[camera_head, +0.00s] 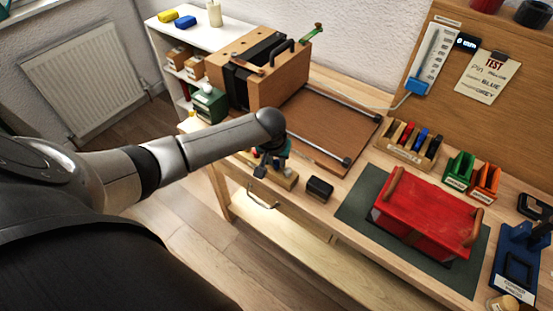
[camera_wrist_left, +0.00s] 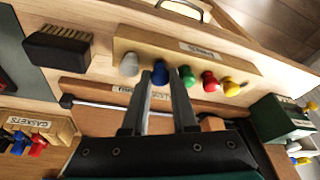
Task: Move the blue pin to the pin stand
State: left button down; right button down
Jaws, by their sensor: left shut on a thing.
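The pin stand (camera_wrist_left: 135,45) is a long pale wooden strip with a label, seen upside down in the left wrist view. It holds a row of round-headed pins: white, blue, green, red and yellow. The blue pin (camera_wrist_left: 160,72) is between the white and green ones. My left gripper (camera_wrist_left: 161,76) is shut on the blue pin at the stand's edge. I cannot tell whether the pin is seated in its hole. In the head view my left gripper (camera_head: 264,167) is over the stand (camera_head: 287,181), and my arm hides much of it. My right gripper is out of view.
A dark brush (camera_head: 318,190) lies beside the stand. A red box (camera_head: 425,213) sits on a green mat (camera_head: 360,205). A gasket tray (camera_head: 401,152) and a brown board (camera_head: 322,128) with rails are behind. A green box (camera_head: 208,104) stands left.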

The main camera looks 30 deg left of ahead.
pick_arm(q)
jog(key=c, duration=0.6)
grip_release()
jog(key=shift+o, duration=0.8)
jog(key=shift+a, duration=0.1)
jog(key=shift+r+p, duration=0.7)
jog(key=shift+p, duration=0.15)
notch_tip(320, 180, up, 6)
jog(key=p, duration=0.7)
jog(key=shift+r, duration=0.1)
jog(key=shift+d, duration=0.2)
